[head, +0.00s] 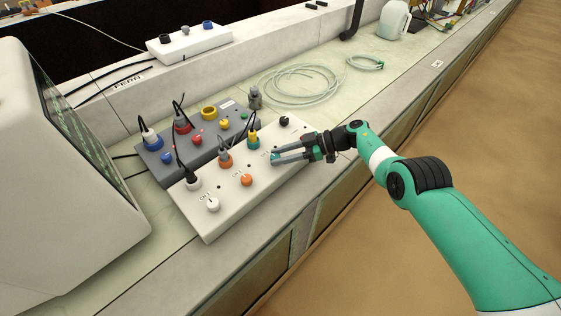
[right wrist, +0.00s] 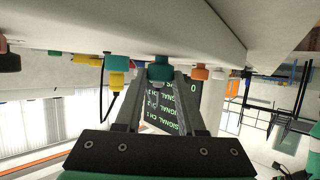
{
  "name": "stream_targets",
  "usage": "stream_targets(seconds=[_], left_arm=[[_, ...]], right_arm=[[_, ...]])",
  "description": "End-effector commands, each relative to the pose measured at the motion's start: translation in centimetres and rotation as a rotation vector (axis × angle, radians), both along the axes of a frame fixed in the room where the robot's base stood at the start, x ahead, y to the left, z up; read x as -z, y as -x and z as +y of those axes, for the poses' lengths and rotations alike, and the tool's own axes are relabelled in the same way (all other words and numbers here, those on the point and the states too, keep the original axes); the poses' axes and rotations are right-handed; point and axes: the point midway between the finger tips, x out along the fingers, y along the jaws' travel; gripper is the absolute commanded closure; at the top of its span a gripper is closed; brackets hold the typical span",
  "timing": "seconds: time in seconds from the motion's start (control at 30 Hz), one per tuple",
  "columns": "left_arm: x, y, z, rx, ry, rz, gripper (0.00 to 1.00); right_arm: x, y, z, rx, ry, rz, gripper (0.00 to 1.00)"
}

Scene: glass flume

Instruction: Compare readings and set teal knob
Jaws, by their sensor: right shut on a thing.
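The white control box (head: 235,205) on the bench carries a white knob (head: 213,204), an orange knob (head: 247,180) and a black knob (head: 284,121), with cabled plugs behind them. My right gripper (head: 274,157) reaches in from the right over this box. In the right wrist view the teal knob (right wrist: 160,69) sits between the two fingers, and the gripper is shut on it. Behind it, a dark screen (right wrist: 172,108) shows green "SIGNAL CH" lines, partly hidden by the fingers; the readings are not fully legible. My left gripper is out of view.
A grey box (head: 167,173) with coloured knobs and plugs stands just behind the white box. The large monitor housing (head: 60,190) fills the left. Coiled clear tubing (head: 300,86) and a white jug (head: 393,20) lie farther along the bench. A white box (head: 188,43) sits on the back ledge.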

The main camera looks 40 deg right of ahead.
Motion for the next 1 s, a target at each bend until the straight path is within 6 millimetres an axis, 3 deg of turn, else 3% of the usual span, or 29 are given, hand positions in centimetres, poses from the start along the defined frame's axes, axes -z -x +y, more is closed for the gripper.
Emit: stream_targets(seconds=[0.33,0.37,0.53,0.83,1.0], left_arm=[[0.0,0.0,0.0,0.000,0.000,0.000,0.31],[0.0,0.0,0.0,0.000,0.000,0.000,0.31],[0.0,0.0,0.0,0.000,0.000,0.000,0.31],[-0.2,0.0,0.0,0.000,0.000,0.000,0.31],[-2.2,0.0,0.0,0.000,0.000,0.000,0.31]], right_arm=[[-0.3,0.0,0.1,-0.007,-0.001,-0.005,1.00],[-0.3,0.0,0.1,-0.007,-0.002,-0.005,0.60],[-0.2,0.0,0.1,-0.006,-0.002,-0.003,0.31],[-0.3,0.1,-0.1,-0.004,0.000,-0.001,0.31],[-1.7,1.5,-1.6,0.000,-0.001,-0.001,0.31]])
